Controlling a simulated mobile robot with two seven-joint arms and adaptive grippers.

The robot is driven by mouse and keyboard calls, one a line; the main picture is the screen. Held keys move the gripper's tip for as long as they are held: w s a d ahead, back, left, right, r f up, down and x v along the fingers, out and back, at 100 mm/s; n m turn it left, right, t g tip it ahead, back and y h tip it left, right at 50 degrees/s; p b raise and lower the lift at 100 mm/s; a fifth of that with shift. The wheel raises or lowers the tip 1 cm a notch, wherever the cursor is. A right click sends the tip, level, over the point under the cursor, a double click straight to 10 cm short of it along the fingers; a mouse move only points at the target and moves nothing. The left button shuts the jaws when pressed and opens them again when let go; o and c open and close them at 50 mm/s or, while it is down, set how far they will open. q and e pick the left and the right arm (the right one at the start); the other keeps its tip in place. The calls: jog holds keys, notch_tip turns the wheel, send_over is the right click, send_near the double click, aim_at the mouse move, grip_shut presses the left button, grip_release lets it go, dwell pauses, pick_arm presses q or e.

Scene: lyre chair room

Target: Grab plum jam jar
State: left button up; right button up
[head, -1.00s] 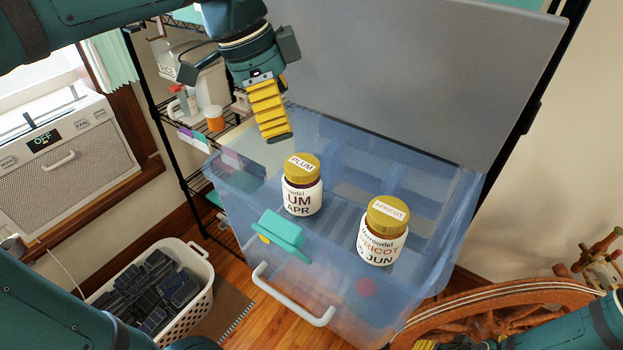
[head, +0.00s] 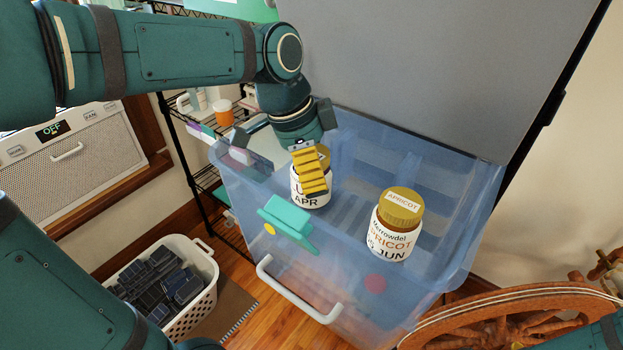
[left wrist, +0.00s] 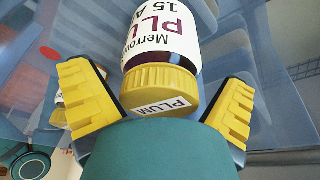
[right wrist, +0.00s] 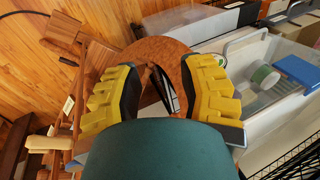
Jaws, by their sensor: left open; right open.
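The plum jam jar (head: 312,192) has a gold lid and a white label and stands upright in the clear blue bin (head: 335,262). My left gripper (head: 312,178) is in front of its upper part in the head view and hides much of the lid. In the left wrist view the jar (left wrist: 162,75) sits between the two spread yellow fingers of my left gripper (left wrist: 160,100), with a gap on each side. The apricot jar (head: 395,225) stands to the right in the same bin. My right gripper (right wrist: 160,95) is open and empty, away from the jars.
A teal latch (head: 288,220) and white handle (head: 300,292) are on the bin's front. A grey raised panel (head: 420,70) stands behind it. A white basket (head: 165,285) of dark items is at lower left. A wooden wheel (head: 520,310) is at lower right.

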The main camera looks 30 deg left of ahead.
pick_arm(q)
jog(key=shift+f, duration=0.25)
jog(key=c, duration=1.3)
jog(key=shift+o, duration=0.2)
jog(key=shift+r, duration=0.1)
jog(key=shift+r, duration=0.15)
